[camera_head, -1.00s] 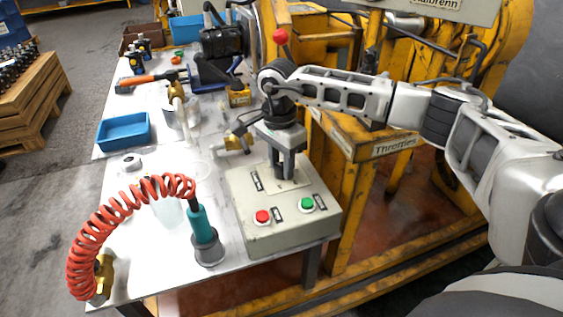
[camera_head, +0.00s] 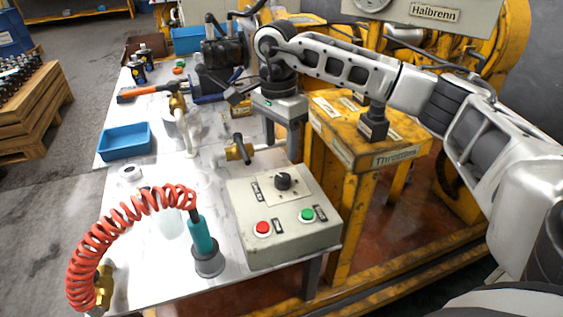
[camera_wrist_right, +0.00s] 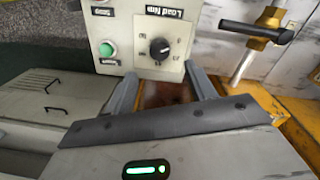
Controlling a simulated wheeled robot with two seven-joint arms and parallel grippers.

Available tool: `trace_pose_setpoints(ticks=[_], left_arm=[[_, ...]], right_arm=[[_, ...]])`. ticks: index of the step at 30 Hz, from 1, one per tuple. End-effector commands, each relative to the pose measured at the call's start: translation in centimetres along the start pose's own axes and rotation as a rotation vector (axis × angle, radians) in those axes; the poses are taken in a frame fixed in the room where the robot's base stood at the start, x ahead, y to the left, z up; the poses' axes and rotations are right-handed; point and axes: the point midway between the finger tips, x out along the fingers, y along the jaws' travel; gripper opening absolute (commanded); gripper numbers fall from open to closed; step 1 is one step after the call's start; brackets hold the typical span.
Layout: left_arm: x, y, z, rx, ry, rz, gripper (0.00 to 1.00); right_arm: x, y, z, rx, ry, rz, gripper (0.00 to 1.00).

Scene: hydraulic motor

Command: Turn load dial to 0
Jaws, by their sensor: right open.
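The load dial (camera_head: 283,181) is a black round knob on a white plate on top of the grey control box (camera_head: 253,236). In the right wrist view the dial (camera_wrist_right: 159,48) shows beyond the fingertips, beside a label that reads "Load Nm" upside down. A white mark shows on the knob, but the scale numbers are too small to read. My right gripper (camera_head: 285,143) is behind and above the box in the head view, open and apart from the dial. Both its fingers (camera_wrist_right: 160,80) show in the wrist view with nothing between them. My left gripper is not in view.
A red button (camera_head: 262,228) and a green button (camera_head: 307,214) are on the box front. A teal tool (camera_head: 204,240) with a red coiled hose (camera_head: 105,232) stands left of it. A brass valve (camera_head: 238,152) lies behind. Yellow machine framing (camera_head: 350,215) stands at right.

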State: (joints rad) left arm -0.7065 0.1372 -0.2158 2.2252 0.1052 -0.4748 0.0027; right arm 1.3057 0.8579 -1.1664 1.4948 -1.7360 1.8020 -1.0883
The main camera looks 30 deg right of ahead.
Motion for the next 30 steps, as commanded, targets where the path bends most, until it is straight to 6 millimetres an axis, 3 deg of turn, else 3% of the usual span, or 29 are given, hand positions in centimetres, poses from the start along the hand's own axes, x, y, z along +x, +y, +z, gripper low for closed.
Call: trace_pose_setpoints(ticks=[6,12,30], left_arm=[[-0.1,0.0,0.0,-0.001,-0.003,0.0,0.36],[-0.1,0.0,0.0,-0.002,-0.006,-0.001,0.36],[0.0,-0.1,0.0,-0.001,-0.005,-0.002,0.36]], right_arm=[[-4.9,-0.1,0.0,0.0,0.0,-0.003,0.55],[-7.0,-0.1,0.0,0.0,0.0,-0.001,0.55],[-7.4,0.0,0.0,0.0,0.0,0.0,0.55]])
